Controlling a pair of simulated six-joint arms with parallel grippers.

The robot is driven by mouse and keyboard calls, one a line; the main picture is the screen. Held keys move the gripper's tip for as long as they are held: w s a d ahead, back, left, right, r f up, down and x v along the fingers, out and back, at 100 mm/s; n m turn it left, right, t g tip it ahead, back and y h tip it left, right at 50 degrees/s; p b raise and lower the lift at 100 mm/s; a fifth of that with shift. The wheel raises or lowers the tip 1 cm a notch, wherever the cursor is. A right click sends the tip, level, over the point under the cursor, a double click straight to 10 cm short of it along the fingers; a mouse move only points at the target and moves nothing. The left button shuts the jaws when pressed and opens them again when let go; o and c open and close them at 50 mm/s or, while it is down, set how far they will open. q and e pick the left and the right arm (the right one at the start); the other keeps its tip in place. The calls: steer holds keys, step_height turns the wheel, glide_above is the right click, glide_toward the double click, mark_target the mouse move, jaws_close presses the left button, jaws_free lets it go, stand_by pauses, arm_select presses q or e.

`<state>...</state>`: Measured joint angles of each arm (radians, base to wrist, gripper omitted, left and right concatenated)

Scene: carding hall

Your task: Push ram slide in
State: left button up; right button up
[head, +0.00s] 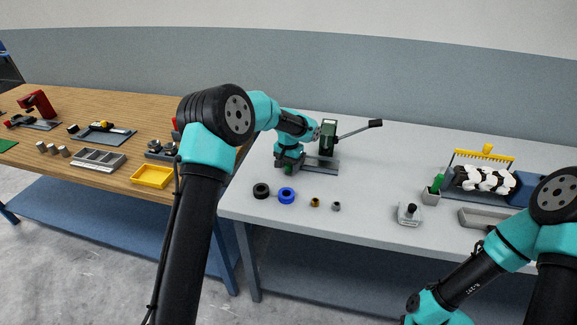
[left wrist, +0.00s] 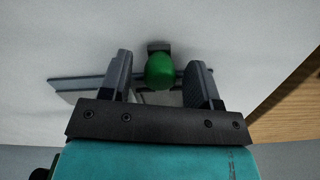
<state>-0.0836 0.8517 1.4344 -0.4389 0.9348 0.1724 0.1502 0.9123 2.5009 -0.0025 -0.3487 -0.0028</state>
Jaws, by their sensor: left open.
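The press with the slide stands at the back left of the grey table: a dark green body (head: 328,136), a lever reaching right, and a grey base rail (head: 322,168). A round green knob (left wrist: 160,72) on a dark post sits at the rail's near-left end; it shows small and partly covered in the head view (head: 289,170). My left gripper (head: 289,162) is over the knob. In the left wrist view its open fingers stand on both sides of the knob, with gaps visible. The slide itself is mostly hidden. My right gripper is out of view.
A black ring (head: 261,191), a blue ring (head: 286,195) and two small bushings lie in front of the press. A grey block with a black knob (head: 409,213) and a yellow-combed fixture (head: 485,158) stand right. A wooden bench (head: 110,185) adjoins on the left.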

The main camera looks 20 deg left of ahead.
arm_select(q)
steer(key=shift+f, duration=0.15)
steer(key=shift+c, duration=0.2)
jaws_close()
stand_by(0.3)
